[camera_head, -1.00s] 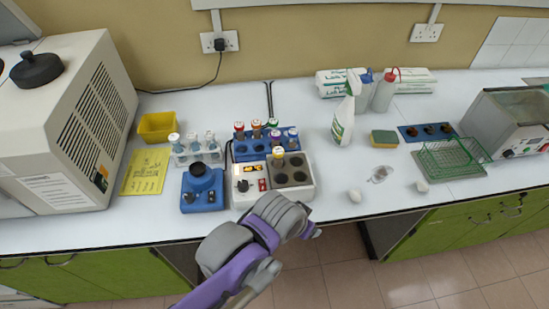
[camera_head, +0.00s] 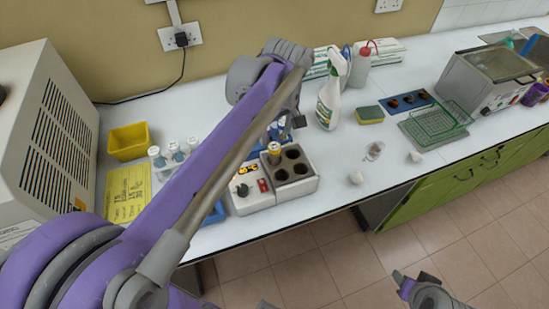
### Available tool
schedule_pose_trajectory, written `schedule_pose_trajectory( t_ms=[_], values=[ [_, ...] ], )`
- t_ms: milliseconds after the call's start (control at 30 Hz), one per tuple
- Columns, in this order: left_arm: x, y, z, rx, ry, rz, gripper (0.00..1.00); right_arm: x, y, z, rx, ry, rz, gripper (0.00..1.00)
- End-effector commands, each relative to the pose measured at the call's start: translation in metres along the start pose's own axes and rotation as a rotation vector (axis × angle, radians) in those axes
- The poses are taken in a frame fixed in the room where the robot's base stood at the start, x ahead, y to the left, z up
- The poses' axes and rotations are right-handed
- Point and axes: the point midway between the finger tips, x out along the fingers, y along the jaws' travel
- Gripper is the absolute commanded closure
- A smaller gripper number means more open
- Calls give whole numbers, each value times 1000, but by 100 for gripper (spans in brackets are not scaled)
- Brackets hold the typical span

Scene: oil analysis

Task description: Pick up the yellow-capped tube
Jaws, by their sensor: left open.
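The yellow-capped tube (camera_head: 274,150) stands upright in the back left hole of the dark heating block (camera_head: 296,186) on the white unit. Its cap and a short part of its body show. My left arm reaches across from the lower left, and its open gripper (camera_head: 288,130) hangs pointing down just behind and right of the cap. I see no contact with the tube, and the arm partly covers the fingers. My right gripper (camera_head: 416,285) is low at the bottom right, over the floor, away from the bench; its jaw opening is unclear.
A spray bottle (camera_head: 331,95) and sponge (camera_head: 370,115) stand right.

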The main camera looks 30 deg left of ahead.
Motion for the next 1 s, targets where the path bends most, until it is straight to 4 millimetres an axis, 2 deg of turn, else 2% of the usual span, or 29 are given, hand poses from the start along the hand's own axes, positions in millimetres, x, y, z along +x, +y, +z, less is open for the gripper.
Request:
schedule_pose_trajectory(
  t_ms=[167,500,767,1000],
  values=[
    [13,-1,1,1,0,1,23,0,0,0,0,0,0,50],
    [57,-4,7,1,0,1,23,0,0,0,0,0,0,50],
    [60,-4,7,2,0,2,23,0,0,0,0,0,0,50],
    [59,-4,7,2,0,2,65,0,0,0,0,0,0,50]
  ],
)
